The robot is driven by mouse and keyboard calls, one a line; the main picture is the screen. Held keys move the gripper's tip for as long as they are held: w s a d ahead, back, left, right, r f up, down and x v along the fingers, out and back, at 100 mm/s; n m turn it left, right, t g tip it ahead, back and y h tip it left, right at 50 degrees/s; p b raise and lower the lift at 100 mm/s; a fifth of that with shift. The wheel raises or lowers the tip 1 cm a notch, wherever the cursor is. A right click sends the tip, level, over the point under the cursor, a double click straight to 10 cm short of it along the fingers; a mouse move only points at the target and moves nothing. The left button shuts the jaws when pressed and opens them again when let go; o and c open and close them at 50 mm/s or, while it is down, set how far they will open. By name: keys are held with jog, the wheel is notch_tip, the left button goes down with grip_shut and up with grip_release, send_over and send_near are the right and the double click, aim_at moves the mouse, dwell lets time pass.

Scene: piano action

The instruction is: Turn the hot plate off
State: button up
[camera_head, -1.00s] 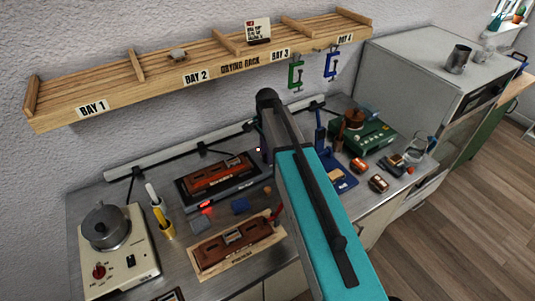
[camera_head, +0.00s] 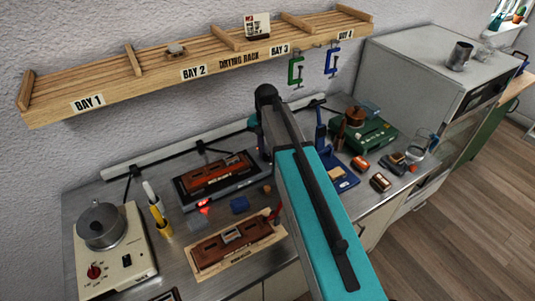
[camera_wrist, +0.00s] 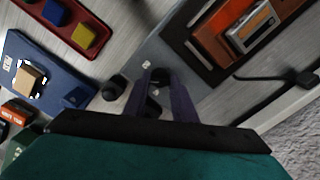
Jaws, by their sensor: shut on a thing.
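A cream hot plate (camera_head: 128,273) with a red knob (camera_head: 94,271) stands at the left end of the bench in the head view. A grey metal pot (camera_head: 102,226) sits on it. In the head view my arm hides the gripper and this knob. I cannot tell how far the knob is turned.
Yellow and white bottles (camera_head: 157,215) stand beside the hot plate. A drying rack (camera_head: 135,90) hangs above.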

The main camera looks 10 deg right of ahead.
jog(key=n+b, duration=0.1)
jog(key=n, duration=0.6)
jog(key=shift+b, duration=0.3)
jog(key=n, duration=0.3)
jog(key=shift+n+b, duration=0.3)
jog(key=shift+n, duration=0.1)
jog(key=n, duration=0.4)
jog(key=n+b, duration=0.1)
jog(key=n, duration=1.3)
jog(key=shift+w, duration=0.1)
jog(key=shift+n, duration=0.3)
jog(key=o, duration=1)
jog(key=shift+o, duration=0.2)
jog(key=shift+r+b, duration=0.15)
jog(key=shift+b, duration=0.15)
